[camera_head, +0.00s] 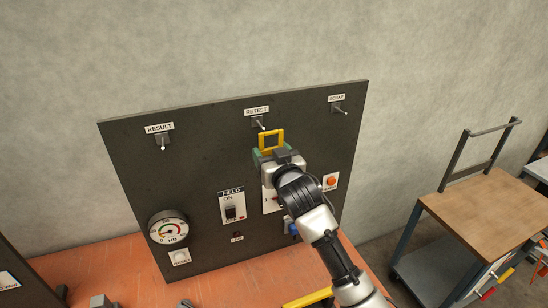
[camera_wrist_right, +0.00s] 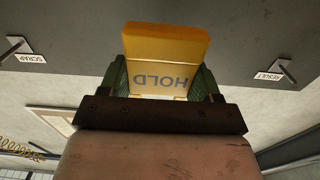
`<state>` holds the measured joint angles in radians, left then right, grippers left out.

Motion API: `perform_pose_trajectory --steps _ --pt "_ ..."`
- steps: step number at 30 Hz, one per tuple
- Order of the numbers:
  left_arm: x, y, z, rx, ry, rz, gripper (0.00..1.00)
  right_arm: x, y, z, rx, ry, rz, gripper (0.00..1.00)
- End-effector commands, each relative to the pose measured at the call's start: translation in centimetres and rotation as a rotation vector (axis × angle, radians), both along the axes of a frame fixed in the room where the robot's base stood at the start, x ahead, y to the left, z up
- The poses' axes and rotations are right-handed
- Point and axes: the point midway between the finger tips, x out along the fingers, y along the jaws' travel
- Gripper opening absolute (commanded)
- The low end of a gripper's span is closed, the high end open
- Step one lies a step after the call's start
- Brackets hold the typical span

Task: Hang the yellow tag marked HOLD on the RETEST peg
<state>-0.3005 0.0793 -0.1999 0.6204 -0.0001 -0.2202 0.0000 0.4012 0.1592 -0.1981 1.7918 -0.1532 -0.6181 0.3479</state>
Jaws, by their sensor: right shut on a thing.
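The yellow HOLD tag (camera_head: 270,138) has an open yellow frame in the head view. It is held by my right gripper (camera_head: 276,154), whose green fingers are shut on it. The RETEST peg (camera_head: 258,123) juts from the dark panel just above and left of the tag in the head view. The tag appears close below the peg; I cannot tell whether they touch. In the wrist view the RETEST peg is hidden. My left gripper is not in view.
The RESULT peg (camera_head: 162,143) is left and the SCRAP peg (camera_head: 339,107) right on the dark panel (camera_head: 190,185). A gauge (camera_head: 168,229), a FIELD switch (camera_head: 231,208) and an orange button (camera_head: 331,181) sit lower. A wooden-topped cart (camera_head: 490,213) stands at right.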

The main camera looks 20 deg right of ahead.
Motion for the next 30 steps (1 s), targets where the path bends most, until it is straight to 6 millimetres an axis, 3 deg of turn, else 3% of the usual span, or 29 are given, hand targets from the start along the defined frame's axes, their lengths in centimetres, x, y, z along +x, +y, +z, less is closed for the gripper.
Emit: perform_pose_trajectory --steps 30 --pt "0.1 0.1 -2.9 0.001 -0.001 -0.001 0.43 6.1 0.2 -0.4 0.0 -0.001 0.001 0.4"
